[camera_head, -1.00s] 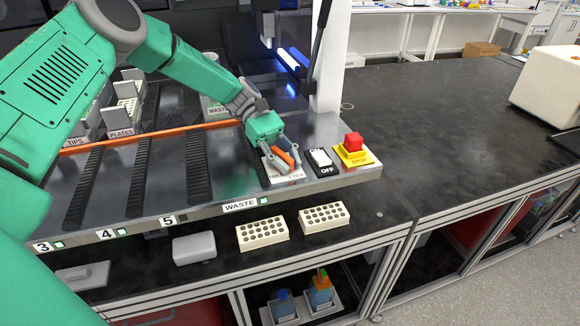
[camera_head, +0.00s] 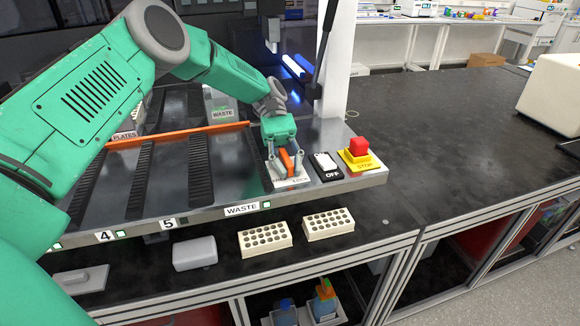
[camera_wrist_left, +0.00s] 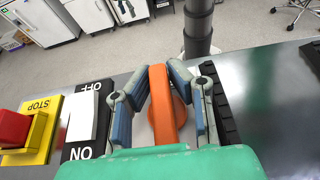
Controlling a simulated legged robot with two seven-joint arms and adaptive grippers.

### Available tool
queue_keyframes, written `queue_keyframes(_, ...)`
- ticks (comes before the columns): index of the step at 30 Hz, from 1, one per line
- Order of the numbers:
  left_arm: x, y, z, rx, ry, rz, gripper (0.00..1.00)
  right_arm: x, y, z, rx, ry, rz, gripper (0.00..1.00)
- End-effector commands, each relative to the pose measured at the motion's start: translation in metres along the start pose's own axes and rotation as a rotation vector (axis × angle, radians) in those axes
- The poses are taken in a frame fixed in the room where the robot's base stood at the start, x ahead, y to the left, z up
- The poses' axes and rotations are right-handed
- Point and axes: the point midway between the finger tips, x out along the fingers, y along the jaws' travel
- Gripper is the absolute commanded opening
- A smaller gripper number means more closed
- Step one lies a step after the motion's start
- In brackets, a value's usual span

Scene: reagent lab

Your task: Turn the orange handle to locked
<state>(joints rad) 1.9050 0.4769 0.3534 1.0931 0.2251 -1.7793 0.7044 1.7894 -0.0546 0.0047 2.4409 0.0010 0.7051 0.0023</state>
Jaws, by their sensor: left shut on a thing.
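The orange handle (camera_head: 286,160) sits on a small light plate (camera_head: 292,184) near the deck's front right corner, with small lettering partly hidden by my fingers. It points nearly toward the deck's front edge. My left gripper (camera_head: 287,168) is over it from above, with one finger on each side. In the left wrist view, the orange handle (camera_wrist_left: 162,105) stands upright between the grey-blue fingers of my left gripper (camera_wrist_left: 162,92), which are shut on it. My right gripper is in neither view.
A black ON/OFF switch (camera_head: 326,167) and a yellow-and-red stop button (camera_head: 358,153) stand just right of the handle. A dark lever (camera_head: 324,45) rises behind. An orange bar (camera_head: 178,135) crosses the deck. Two pale racks (camera_head: 265,237) lie on the bench below.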

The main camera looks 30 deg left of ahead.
Motion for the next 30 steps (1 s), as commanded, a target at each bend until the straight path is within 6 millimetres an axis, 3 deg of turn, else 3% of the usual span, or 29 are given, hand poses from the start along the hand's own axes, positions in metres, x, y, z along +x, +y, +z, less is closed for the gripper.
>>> queue_keyframes(4, 0.001, -0.001, -0.002, -0.004, 0.000, -0.002, 0.00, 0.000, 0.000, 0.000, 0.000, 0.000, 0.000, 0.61)
queue_keyframes(5, 0.001, -0.001, -0.002, -0.004, 0.000, -0.002, 0.25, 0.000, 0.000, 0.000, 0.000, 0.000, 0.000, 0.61)
queue_keyframes(6, 0.001, -0.001, -0.002, -0.003, 0.000, -0.001, 0.34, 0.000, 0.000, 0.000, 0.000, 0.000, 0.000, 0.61)
queue_keyframes(17, -0.001, 0.000, 0.003, 0.000, 0.001, 0.001, 0.34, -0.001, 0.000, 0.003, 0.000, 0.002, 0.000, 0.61)
queue_keyframes(30, -0.031, 0.000, 0.071, 0.001, 0.002, 0.001, 0.34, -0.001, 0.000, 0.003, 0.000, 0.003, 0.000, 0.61)
